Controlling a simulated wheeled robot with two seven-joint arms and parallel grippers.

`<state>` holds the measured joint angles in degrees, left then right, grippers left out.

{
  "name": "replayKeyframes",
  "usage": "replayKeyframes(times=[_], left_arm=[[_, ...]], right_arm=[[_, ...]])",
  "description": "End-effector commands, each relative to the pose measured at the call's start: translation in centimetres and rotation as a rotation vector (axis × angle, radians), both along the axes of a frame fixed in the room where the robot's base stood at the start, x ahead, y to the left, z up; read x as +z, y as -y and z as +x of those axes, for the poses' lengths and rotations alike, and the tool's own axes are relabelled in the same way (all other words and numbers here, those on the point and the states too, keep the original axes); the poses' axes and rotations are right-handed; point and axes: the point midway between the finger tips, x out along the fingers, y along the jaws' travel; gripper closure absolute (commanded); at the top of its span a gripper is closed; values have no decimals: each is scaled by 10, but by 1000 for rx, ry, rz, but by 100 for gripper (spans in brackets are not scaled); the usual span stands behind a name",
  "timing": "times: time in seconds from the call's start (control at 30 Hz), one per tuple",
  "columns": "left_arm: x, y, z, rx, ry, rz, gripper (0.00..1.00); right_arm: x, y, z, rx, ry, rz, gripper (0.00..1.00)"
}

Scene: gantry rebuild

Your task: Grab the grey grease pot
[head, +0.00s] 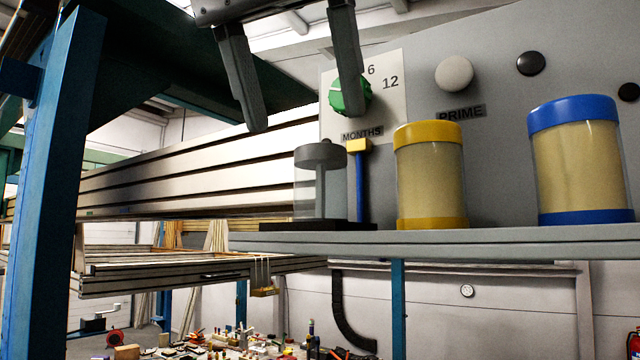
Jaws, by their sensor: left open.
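The grey grease pot (320,157) stands upright on a dark base (304,225) near the left end of a grey shelf (480,245). It has a grey lid with a small knob and a clear body that looks empty. My left gripper (306,122) hangs down from the top of the picture, its two dark fingers spread apart with nothing between them. Its fingertips are above the pot and apart from it in the picture. The right finger partly covers the green dial. My right gripper is not in view.
A yellow-headed blue rod (360,180) stands close right of the pot. Yellow-lidded (430,180) and blue-lidded (582,165) pots stand further right. The panel behind carries a green dial (345,97) and a white PRIME knob (454,74). A blue post (50,180) rises at left.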

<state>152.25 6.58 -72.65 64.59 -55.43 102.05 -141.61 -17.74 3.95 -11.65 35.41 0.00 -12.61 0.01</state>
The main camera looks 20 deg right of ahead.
Motion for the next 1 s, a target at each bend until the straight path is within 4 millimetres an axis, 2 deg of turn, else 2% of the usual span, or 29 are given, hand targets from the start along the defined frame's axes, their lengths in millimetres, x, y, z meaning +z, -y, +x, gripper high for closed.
replayKeyframes(times=[0.17,0.27,0.47,0.7,0.97,1.0], left_arm=[[-16,7,8,-1,0,1,36],[-20,9,10,0,-1,1,36],[-34,20,20,1,0,4,36],[-57,30,30,1,0,0,36],[-60,30,31,0,0,-2,36],[-60,30,31,0,0,-2,43]], right_arm=[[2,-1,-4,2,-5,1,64],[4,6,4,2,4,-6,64],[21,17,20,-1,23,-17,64],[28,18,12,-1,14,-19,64],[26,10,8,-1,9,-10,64],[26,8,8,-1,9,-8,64]])
